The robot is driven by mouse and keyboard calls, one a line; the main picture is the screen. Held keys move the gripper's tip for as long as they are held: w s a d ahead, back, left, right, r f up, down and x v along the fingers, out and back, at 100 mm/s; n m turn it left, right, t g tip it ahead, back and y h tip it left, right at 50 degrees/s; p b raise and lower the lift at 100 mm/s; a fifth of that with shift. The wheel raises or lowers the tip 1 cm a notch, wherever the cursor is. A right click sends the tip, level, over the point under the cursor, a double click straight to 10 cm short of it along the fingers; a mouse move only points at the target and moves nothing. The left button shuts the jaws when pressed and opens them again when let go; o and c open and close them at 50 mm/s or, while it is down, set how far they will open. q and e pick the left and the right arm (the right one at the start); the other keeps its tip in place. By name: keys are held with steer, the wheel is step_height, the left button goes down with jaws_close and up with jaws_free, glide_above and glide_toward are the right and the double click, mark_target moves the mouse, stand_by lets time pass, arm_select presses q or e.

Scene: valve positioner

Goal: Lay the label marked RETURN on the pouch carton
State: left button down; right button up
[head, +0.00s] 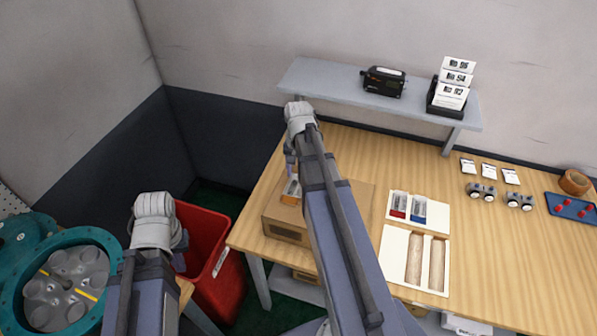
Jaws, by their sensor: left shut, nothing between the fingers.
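The carton (287,231) is a brown cardboard box at the left end of the table, partly hidden by my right arm. A small orange and white patch (291,190) shows on its top, below my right gripper (290,172). That gripper points down over the carton, and its fingers are too small and covered to read. Several small white labels, such as this one (489,171), lie in a row at the back right of the table. Their print is too small to tell which says RETURN. My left gripper (181,262) is shut and empty, beside the red bin, far from the labels.
A grey shelf (325,79) holds a black device (383,81) and a numbered card holder (448,98). White trays (394,252), metal fittings (481,191), a blue tray (556,208) and a tape roll (575,182) are on the table. A red bin (222,285) and teal drum (20,290) stand left.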

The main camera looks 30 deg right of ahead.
steer(key=shift+f, duration=0.1)
steer(key=o, duration=1.4)
steer(key=shift+c, duration=0.2)
step_height(320, 180, up, 8)
steer(key=p, duration=0.7)
steer(key=shift+p, duration=0.4)
steer(key=shift+f, duration=0.1)
